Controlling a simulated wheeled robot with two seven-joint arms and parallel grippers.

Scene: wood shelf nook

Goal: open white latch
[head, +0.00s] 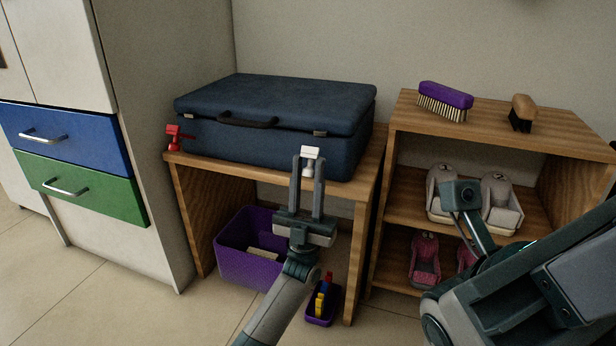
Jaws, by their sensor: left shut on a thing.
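The white latch (310,152) is on the front of the dark blue suitcase (270,100), towards its right side. My left gripper (307,170) reaches up from below with its two fingers on either side of the latch. It is shut on the white latch, whose top shows above the fingertips. The suitcase lid is down. My right arm comes in at the lower right, in front of the shelf; its fingers cannot be made out.
A red latch (175,137) is at the suitcase's left front corner. The suitcase lies on a wooden shelf unit (185,170) with a purple bin (235,262) below. A taller shelf (560,128) on the right holds brushes and shoes. A cabinet (170,100) stands left.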

